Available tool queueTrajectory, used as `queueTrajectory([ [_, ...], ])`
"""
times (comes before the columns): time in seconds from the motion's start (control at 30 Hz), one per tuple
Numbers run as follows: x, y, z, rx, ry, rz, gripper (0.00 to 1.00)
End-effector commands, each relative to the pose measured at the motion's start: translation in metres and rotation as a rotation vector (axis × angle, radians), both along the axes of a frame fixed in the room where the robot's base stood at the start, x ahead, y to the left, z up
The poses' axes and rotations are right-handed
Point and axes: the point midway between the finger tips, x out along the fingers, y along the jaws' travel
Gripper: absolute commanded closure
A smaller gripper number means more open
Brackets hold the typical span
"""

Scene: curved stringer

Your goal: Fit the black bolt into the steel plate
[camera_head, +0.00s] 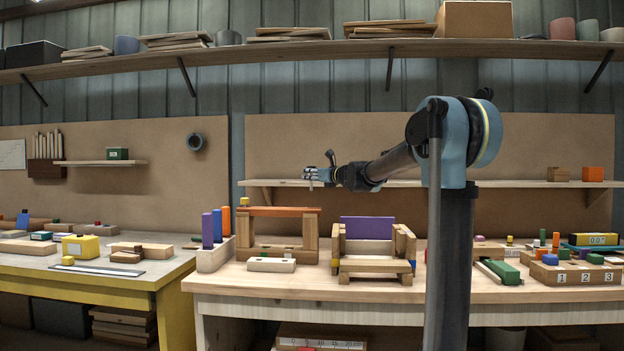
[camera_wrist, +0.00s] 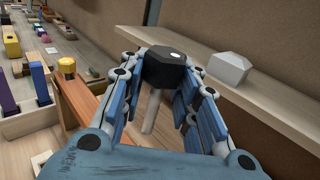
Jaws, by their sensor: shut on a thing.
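My gripper (camera_head: 320,174) is raised above the back of the middle bench, in front of the wall shelf. In the wrist view my gripper (camera_wrist: 167,85) is shut on the black bolt (camera_wrist: 164,66). The bolt's dark, faceted head sits between the fingertips, and a pale shank (camera_wrist: 151,112) extends below it. In the head view the bolt is too small to make out clearly. I cannot pick out the steel plate for certain in either view.
A wooden frame with an orange top board (camera_head: 284,211) and yellow knob (camera_head: 244,202) stands below my gripper. Beside it are a purple-backed wooden assembly (camera_head: 367,228) and a pale rack (camera_head: 213,256). A grey faceted piece (camera_wrist: 228,69) sits on the shelf (camera_wrist: 262,92).

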Motion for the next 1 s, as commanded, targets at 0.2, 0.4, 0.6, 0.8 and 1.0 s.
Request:
queueTrajectory([
  [0.2, -0.001, 0.002, -0.004, 0.0, 0.0, -0.005, 1.0],
  [0.4, -0.001, 0.002, -0.018, 0.0, 0.0, -0.005, 1.0],
  [0.6, -0.001, 0.002, -0.034, 0.0, 0.0, -0.005, 1.0],
  [0.8, -0.001, 0.002, -0.048, 0.0, 0.0, -0.006, 1.0],
  [1.0, -0.001, 0.001, -0.056, 0.0, 0.0, -0.006, 1.0],
])
